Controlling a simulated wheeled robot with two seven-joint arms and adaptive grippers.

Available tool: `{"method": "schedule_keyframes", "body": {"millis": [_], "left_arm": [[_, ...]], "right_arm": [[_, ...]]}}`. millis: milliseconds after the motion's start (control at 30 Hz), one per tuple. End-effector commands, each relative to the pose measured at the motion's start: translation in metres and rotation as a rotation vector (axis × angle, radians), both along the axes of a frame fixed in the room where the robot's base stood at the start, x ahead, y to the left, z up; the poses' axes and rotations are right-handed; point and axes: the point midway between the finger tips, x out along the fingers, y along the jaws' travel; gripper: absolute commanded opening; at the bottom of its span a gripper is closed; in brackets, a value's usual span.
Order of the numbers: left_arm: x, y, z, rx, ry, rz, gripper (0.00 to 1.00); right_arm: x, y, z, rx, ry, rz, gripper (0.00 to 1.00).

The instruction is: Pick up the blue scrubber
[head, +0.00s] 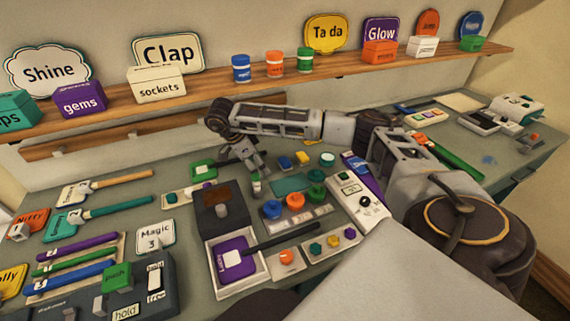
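A round blue piece with a knob on top (272,209) stands at the left end of a row with an orange one (295,200) and a green one (317,194). It looks like the blue scrubber, but I cannot read its label. My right gripper (243,168) hangs from the arm that comes in from the right. It points down behind and left of the row, apart from the blue piece. My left gripper is not in view.
A box with a purple card (233,258) and a dark rod (290,240) lie in front of the row. A white device with a dial (366,203) stands to its right. A wooden shelf (210,91) holds boxes and signs behind. Pens and tools crowd the left.

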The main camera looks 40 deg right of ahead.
Motion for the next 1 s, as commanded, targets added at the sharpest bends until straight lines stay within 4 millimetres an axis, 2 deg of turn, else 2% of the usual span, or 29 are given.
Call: {"method": "schedule_keyframes", "body": {"millis": [400, 1000], "left_arm": [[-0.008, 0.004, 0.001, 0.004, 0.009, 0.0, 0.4], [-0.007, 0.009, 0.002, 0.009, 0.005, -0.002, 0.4]], "right_arm": [[-0.012, -0.037, 0.001, 0.0, 0.0, -0.001, 0.75], [-0.014, -0.045, 0.0, 0.0, 0.0, 0.0, 0.75]]}}
